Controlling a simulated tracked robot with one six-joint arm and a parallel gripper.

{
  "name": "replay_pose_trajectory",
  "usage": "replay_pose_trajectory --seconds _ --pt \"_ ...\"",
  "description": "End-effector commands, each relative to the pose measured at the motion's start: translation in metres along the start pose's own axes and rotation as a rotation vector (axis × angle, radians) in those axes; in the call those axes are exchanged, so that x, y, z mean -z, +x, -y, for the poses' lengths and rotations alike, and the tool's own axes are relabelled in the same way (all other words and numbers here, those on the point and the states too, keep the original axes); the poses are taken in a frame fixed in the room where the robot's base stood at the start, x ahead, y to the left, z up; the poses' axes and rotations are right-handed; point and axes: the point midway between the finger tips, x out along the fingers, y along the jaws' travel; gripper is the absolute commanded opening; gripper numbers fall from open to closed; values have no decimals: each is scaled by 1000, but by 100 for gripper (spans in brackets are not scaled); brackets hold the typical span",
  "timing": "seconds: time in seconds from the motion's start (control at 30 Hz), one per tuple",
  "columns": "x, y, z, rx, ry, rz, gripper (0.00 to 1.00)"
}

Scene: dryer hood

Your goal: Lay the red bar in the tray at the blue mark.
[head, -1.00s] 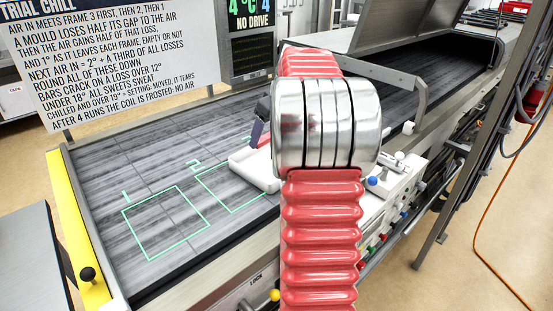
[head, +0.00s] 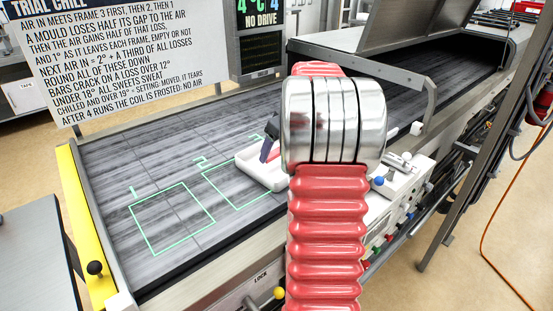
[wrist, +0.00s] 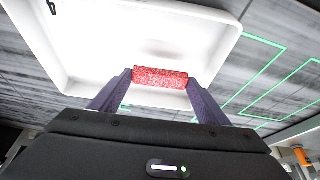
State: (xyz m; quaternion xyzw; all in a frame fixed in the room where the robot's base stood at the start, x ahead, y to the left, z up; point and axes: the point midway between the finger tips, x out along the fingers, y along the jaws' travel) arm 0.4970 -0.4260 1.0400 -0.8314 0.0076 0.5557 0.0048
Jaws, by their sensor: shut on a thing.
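The red bar (wrist: 160,77), speckled, is held crosswise between the two dark purple fingers of my gripper (wrist: 160,84) in the wrist view. Behind it is the white tray (wrist: 215,60), with a raised rim. In the head view the white tray (head: 258,176) lies on the grey belt, partly hidden by my red arm. My gripper (head: 270,150) is at the tray there, its fingers over the tray's inside. I cannot tell whether the bar touches the tray floor. No blue mark shows on the tray.
The grey belt (head: 120,165) carries green outlined frames; those marked 1 (head: 172,218) and 2 are visible. A control panel (head: 405,178) with a blue knob (head: 378,181) is right of my arm. A metal hood (head: 395,30) covers the belt's far end. A sign stands behind.

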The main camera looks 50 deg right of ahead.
Motion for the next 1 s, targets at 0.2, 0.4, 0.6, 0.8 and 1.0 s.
replay_pose_trajectory --seconds 0.2,0.4,0.6,0.8,1.0 --pt "-3 5 0 1 2 1 44" --pt "-12 28 0 1 2 1 44" --pt "-15 34 -1 -1 2 0 44" --pt "-15 35 -1 -1 2 0 44" --pt "-16 36 -1 -1 2 0 79"
